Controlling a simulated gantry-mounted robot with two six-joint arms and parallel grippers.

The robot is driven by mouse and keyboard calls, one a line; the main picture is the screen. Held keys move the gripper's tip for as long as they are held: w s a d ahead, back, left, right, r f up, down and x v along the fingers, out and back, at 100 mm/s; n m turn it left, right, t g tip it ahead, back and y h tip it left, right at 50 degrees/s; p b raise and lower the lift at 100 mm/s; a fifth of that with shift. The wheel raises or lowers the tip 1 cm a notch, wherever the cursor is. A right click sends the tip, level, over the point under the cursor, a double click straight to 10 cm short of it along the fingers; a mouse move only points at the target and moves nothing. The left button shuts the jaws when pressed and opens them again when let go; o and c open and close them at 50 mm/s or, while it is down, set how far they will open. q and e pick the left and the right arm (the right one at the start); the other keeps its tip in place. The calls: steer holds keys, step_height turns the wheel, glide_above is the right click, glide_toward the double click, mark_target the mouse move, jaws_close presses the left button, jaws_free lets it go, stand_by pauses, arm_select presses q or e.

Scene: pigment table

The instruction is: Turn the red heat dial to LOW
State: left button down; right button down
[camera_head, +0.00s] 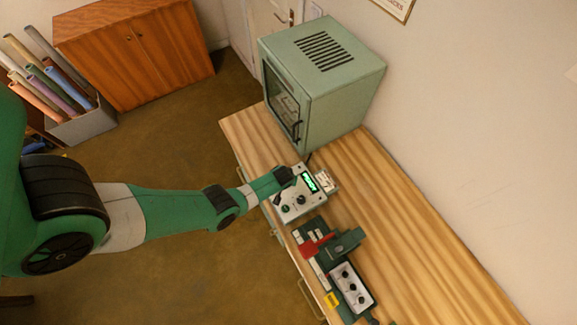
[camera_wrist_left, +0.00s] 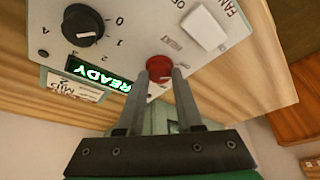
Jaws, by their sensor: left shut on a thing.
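The red heat dial (camera_wrist_left: 159,63) is on the light grey face of a control box (camera_wrist_left: 125,40). My left gripper (camera_wrist_left: 160,73) is shut on the dial, one finger on each side, in the left wrist view. A small pale mark shows on the dial's lower edge; small lettering beside it is too unclear to read. In the head view, my left gripper (camera_head: 287,178) is at the upper left of the control box (camera_head: 298,206) and hides the dial. My right gripper is not in view.
A black knob (camera_wrist_left: 83,25), a green READY display (camera_wrist_left: 99,75) and a white switch (camera_wrist_left: 204,28) share the box face. A pale green oven (camera_head: 335,110) stands behind on the wooden table (camera_head: 420,240). A device with a red lever (camera_head: 315,246) is in front.

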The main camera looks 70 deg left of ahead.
arm_select(q)
steer(key=shift+m, duration=0.4)
steer(key=shift+s+a+m+h, duration=0.1)
steer(key=shift+m+h, duration=0.3)
steer(key=shift+m, duration=0.2)
steer(key=shift+a+m+t+h, duration=0.1)
steer(key=shift+m+t+h, duration=0.35)
steer(key=shift+m, duration=0.75)
steer(key=shift+s+a+m+t+h+b, duration=0.1)
steer(key=shift+m+t+h+b, duration=0.2)
steer(key=shift+m, duration=0.8)
steer(key=shift+m+t+h+b, duration=0.15)
steer(key=shift+m+h, duration=0.2)
steer(key=shift+m, duration=0.75)
steer(key=c, duration=0.6)
jaws_free()
steer(key=shift+o, duration=0.2)
